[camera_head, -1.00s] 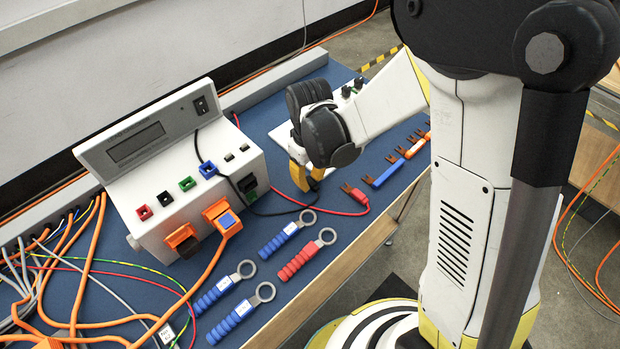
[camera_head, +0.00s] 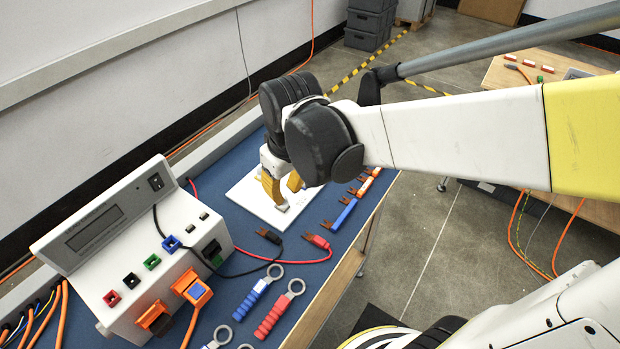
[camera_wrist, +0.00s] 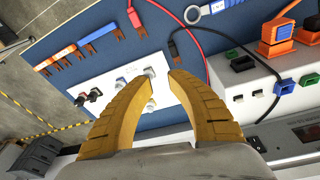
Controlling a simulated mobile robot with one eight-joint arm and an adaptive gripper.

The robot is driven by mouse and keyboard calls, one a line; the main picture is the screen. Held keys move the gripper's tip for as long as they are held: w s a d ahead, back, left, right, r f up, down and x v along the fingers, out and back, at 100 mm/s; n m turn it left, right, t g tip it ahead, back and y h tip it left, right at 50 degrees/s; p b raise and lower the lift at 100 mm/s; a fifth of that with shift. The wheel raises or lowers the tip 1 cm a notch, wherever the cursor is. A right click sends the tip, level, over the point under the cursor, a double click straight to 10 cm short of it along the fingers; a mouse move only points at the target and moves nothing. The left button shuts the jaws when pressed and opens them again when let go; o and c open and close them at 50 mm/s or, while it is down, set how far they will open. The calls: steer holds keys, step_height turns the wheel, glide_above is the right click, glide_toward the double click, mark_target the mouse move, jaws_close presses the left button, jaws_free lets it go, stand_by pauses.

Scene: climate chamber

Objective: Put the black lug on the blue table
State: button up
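The black lug (camera_head: 268,236) lies on the blue table (camera_head: 315,275), beside the red lug (camera_head: 317,241). Its black cable runs back to the grey-white instrument. In the wrist view the black lug (camera_wrist: 173,47) lies on the blue surface, beyond the right fingertip. My gripper (camera_head: 284,189) is over the white panel, behind and apart from the lug. The wrist view shows the two yellow fingers of my gripper (camera_wrist: 158,80) spread, with nothing between them.
The instrument (camera_head: 150,260) with coloured sockets stands at the left. The white panel (camera_head: 248,196) carries connectors. Ring-ended tools (camera_head: 258,294) lie near the front edge. Blue and orange fork lugs (camera_head: 344,214) line the right edge.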

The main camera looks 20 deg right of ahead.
steer(key=s+d+r+m+t, duration=0.4)
steer(key=s+d+r, duration=0.1)
steer(key=s, duration=0.3)
steer(key=shift+d+r+m+t, duration=0.3)
steer(key=shift+d+r+t, duration=0.1)
steer(key=shift+d, duration=0.45)
